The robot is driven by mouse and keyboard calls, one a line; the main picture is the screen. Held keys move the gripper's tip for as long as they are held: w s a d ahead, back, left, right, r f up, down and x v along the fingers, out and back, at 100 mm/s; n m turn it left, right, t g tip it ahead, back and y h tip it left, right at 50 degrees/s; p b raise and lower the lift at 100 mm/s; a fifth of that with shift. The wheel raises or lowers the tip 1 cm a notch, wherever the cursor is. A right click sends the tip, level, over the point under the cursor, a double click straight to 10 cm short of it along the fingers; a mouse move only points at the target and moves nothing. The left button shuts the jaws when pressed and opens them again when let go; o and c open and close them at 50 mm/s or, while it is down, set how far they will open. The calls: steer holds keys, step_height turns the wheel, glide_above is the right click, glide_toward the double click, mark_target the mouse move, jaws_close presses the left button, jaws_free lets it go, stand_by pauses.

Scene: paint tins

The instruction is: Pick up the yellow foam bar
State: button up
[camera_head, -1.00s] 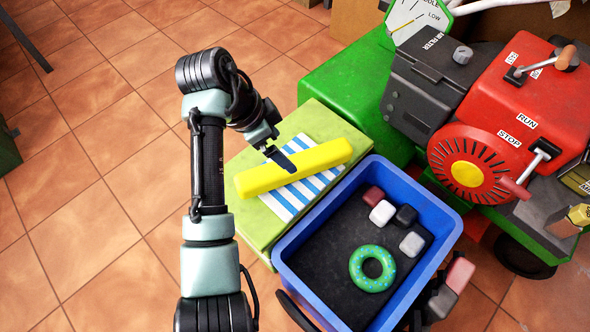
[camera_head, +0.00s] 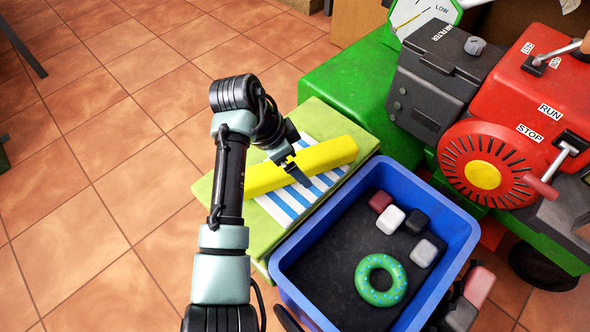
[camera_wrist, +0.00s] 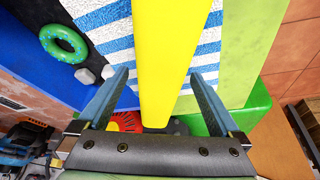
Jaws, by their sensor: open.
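The yellow foam bar (camera_head: 325,155) lies on a blue-and-white striped cloth (camera_head: 290,203) on a light green surface. My gripper (camera_head: 299,172) is over the bar in the head view, its near end partly hidden by my arm. In the wrist view, the bar (camera_wrist: 170,60) runs between the two open fingers of my gripper (camera_wrist: 160,88), with a gap visible on both sides. I cannot tell how far the fingertips reach down beside the bar. The jaws hold nothing.
A blue bin (camera_head: 448,229) stands close to the right of the green surface (camera_head: 262,235). It holds a green ring (camera_head: 381,280) and several small blocks. A red and green engine machine (camera_head: 540,110) stands at the right.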

mark_target(295, 160)
steer(key=shift+r, duration=0.1)
steer(key=shift+c, duration=0.2)
steer(key=c, duration=1.4)
step_height(295, 160, up, 10)
steer(key=p, duration=0.6)
steer(key=n+p, duration=0.1)
steer(key=s+f+n+t+p, duration=0.1)
steer(key=n, duration=0.1)
steer(key=s+n+p, duration=0.1)
steer(key=n, duration=0.1)
steer(key=shift+s+d+f+t+y+p, duration=0.2)
steer(key=shift+d+f+t+y+p, duration=0.1)
steer(key=shift+t+y+p, duration=0.1)
steer(key=s+r+n+t+y+p, duration=0.1)
steer(key=s+n+y+p, duration=0.2)
steer(key=s+n+p, duration=0.45)
steer(key=s+r+p, duration=0.2)
steer(key=r+p, duration=1.5)
steer(key=s+r+n+p, duration=0.1)
steer(key=s+r+p, duration=0.2)
steer(key=r+p, duration=1.4)
steer(key=shift+s+a+r+p, duration=0.25)
steer(key=shift+a+r+p, duration=0.05)
steer(key=shift+p, duration=0.25)
